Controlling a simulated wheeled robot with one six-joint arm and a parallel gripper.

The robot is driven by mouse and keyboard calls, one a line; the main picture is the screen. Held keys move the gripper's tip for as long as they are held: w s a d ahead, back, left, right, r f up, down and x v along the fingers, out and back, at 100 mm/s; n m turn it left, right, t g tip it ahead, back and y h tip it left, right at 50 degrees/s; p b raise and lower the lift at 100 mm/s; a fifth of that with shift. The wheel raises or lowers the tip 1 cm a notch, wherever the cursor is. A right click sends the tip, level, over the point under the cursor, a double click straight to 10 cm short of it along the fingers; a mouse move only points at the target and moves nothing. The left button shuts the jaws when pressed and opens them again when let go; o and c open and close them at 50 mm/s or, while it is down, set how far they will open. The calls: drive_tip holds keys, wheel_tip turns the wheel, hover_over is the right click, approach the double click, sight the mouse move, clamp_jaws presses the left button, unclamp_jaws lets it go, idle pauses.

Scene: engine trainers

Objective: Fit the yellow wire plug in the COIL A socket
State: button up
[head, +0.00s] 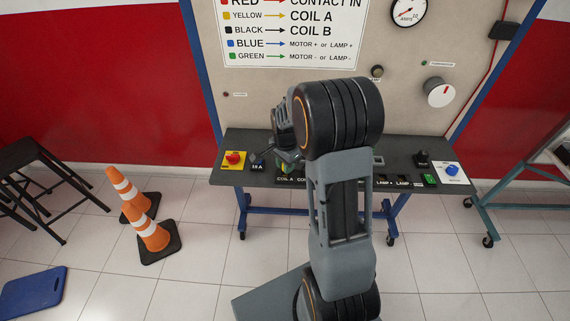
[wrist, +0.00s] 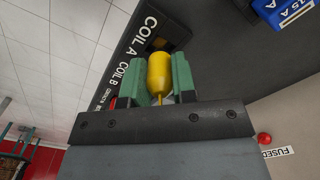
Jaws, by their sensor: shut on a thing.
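The yellow wire plug (wrist: 159,72) is held between the green fingers of my gripper (wrist: 158,80) in the wrist view. Its rounded end points up the picture, toward the dark board beside the COIL A label (wrist: 147,28). In the head view my gripper (head: 287,165) is low over the front of the bench, just above the COIL A label (head: 284,180), and my arm hides much of this area.
The bench (head: 240,178) carries a red button on a yellow base (head: 233,158), a 15 A block (head: 257,162) and a blue button (head: 452,170). A panel with a colour chart (head: 290,30) stands behind. Orange cones (head: 150,235) stand on the floor at left.

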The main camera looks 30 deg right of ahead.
drive_tip(key=shift+f+b, duration=0.65)
drive_tip(key=shift+f, duration=0.25)
idle(0.4)
drive_tip(key=o, duration=0.7)
drive_tip(key=shift+c, duration=0.2)
drive_tip(key=shift+r, duration=0.15)
drive_tip(key=shift+r+p, duration=2)
drive_tip(key=shift+r, duration=0.65)
drive_tip(key=shift+r+p, duration=0.85)
drive_tip(key=shift+r, duration=0.3)
drive_tip(key=shift+o, duration=0.3)
